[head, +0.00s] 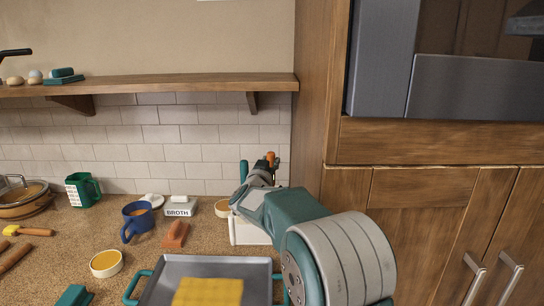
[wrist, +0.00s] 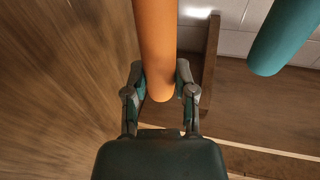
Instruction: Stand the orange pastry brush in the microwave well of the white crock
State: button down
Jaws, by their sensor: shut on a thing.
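My gripper (head: 263,172) is above the counter at the back right, beside the wooden cabinet side. In the wrist view my gripper (wrist: 160,75) is shut on the handle of the orange pastry brush (wrist: 157,35). The handle's rounded end points toward the wrist camera. In the head view only a small orange end of the brush (head: 271,157) shows at the gripper; its bristles are hidden. The white crock (head: 241,232) stands below my gripper, largely covered by my arm. Its wells, and whether the brush is inside one, cannot be seen.
A teal handle (wrist: 283,38) stands beside the brush, also seen in the head view (head: 243,170). A broth box (head: 178,211), blue mug (head: 136,222) and rust-coloured tool (head: 175,236) are left of the crock. A metal tray (head: 185,268) lies in front. The microwave (head: 470,88) is upper right.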

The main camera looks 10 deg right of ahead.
jog(key=shift+a+f, duration=0.1)
jog(key=shift+f, duration=0.3)
jog(key=shift+d+f, duration=0.3)
jog(key=shift+f, duration=0.35)
jog(key=shift+d+f, duration=0.25)
jog(key=shift+f, duration=0.35)
jog(key=shift+a+f, duration=0.2)
jog(key=shift+f, duration=0.6)
jog(key=shift+a+f, duration=0.15)
jog(key=shift+f, duration=0.65)
notch_tip(320, 180, down, 3)
jog(key=shift+d+r, duration=0.1)
jog(key=shift+d, duration=0.05)
jog(key=shift+c, duration=1.8)
grip_release()
